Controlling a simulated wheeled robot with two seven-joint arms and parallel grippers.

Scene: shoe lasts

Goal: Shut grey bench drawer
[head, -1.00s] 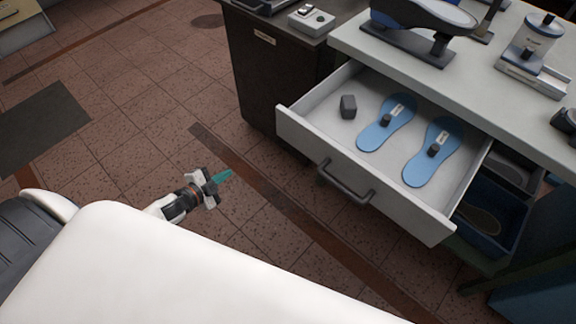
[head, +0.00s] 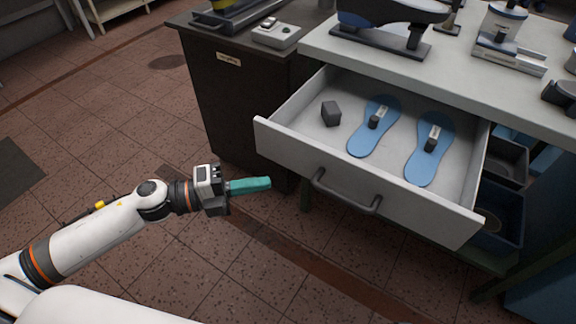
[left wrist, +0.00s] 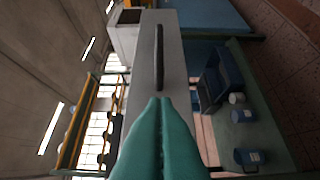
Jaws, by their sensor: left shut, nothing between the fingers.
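The grey bench drawer (head: 370,190) stands pulled out from under the light bench top in the head view. Its dark bar handle (head: 345,195) is on the front panel. Inside lie two blue insoles (head: 374,128) with small dark pieces on them, and a dark grey block (head: 331,113). My left gripper (head: 262,184), with teal fingers, is shut and empty, to the left of the drawer front and apart from it. In the left wrist view the teal fingertips (left wrist: 160,104) point toward the drawer front, with the handle (left wrist: 159,55) beyond them. My right gripper is not seen.
A dark cabinet (head: 235,105) stands left of the drawer. The bench top (head: 440,75) carries shoe-making tools. Below the drawer at right are dark blue bins (head: 500,208). The tiled floor (head: 120,150) left of the drawer is open.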

